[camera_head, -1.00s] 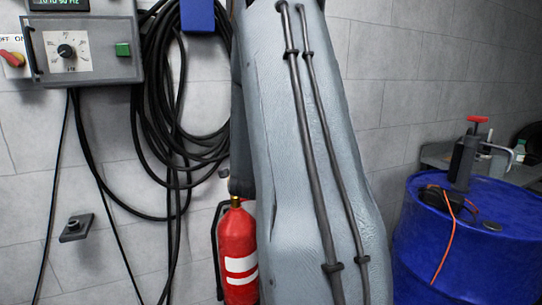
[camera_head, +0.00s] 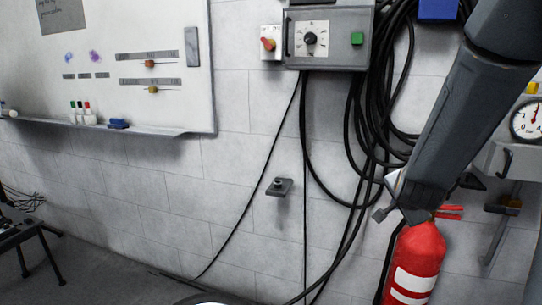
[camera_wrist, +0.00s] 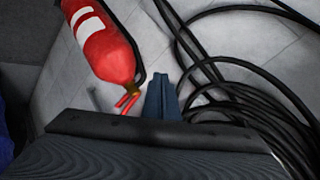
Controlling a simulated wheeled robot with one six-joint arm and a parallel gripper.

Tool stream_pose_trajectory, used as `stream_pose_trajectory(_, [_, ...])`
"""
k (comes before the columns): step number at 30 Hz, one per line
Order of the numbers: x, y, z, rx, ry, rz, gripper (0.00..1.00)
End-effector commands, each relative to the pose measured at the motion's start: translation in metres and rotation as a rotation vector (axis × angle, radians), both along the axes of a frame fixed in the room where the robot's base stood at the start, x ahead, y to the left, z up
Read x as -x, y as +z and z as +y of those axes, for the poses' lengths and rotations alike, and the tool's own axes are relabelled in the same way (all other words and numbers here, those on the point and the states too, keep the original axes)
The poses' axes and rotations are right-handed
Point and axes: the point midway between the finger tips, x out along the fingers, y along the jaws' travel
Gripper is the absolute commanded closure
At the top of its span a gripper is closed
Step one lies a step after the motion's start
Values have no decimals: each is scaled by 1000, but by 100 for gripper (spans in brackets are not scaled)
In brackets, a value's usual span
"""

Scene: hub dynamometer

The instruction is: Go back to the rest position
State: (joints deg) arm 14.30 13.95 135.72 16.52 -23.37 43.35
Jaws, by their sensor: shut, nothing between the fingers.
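My gripper (camera_wrist: 162,95) shows in the wrist view as two dark blue-grey fingers closed together, with nothing between them. It points at the grey block wall and floor area, between a red fire extinguisher (camera_wrist: 107,52) and looped black cables (camera_wrist: 245,95). In the head view my dark grey arm slants down from the top right. Its lower end overlaps the top of the extinguisher (camera_head: 417,260) in the picture; I cannot tell how far apart they are.
A control box (camera_head: 328,40) with a knob and green button hangs on the wall beside coiled black cables (camera_head: 355,115). A whiteboard (camera_head: 150,25) with a marker tray is at left. A pressure gauge (camera_head: 530,122) is at right.

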Motion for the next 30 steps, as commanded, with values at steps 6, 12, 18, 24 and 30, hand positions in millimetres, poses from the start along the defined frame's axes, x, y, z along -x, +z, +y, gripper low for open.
stream_pose_trajectory(6, [89, -48, 113, 131, 535, 449, 100])
stream_pose_trajectory(12, [190, -68, 163, 238, 980, 769, 100])
stream_pose_trajectory(18, [243, -69, 174, 278, 1198, 918, 100])
stream_pose_trajectory(24, [247, -69, 174, 282, 1216, 930, 100])
stream_pose_trajectory(30, [247, -69, 174, 282, 1216, 930, 100])
